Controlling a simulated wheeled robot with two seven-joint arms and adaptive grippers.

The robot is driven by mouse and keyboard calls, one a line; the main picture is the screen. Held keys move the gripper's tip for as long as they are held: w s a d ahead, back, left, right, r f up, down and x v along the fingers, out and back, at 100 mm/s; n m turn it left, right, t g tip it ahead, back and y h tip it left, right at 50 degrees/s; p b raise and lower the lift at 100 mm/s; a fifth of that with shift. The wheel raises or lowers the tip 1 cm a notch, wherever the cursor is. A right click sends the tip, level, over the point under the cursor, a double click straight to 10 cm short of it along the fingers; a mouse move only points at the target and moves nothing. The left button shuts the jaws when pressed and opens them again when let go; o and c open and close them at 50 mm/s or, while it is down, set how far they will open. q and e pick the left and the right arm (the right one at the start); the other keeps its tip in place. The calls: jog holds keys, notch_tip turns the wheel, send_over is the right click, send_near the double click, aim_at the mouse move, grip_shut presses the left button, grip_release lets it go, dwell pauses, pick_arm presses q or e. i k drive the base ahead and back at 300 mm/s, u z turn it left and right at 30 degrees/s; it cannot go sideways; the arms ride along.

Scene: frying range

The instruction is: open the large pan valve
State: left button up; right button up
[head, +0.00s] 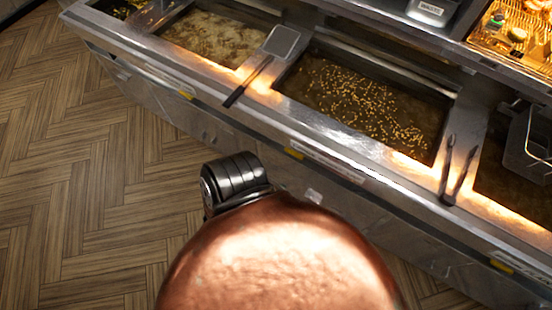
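The large pan (455,90) is a wide sunken vat in the steel range, holding dark oil with many golden bits floating in it. I cannot make out its valve for certain. A small pale piece (313,195) shows low on the front below this pan, partly hidden, and I cannot tell what it is. A rounded copper-coloured shape and a black ribbed joint fill the bottom middle and hide part of the range's lower front. Neither gripper can be made out.
A second oil vat (215,38) lies to the left. Tongs (461,170) and a long-handled skimmer (282,42) rest on the rims. A wire basket (529,142) is at right. Lit fried food (515,35) is at upper right. The wooden floor (75,180) at left is clear.

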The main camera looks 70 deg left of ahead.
aim_at(286, 150)
jog(key=u, duration=0.05)
jog(key=k, duration=1.15)
jog(key=u, duration=2.05)
jog(key=i, duration=0.5)
jog(key=u, duration=0.1)
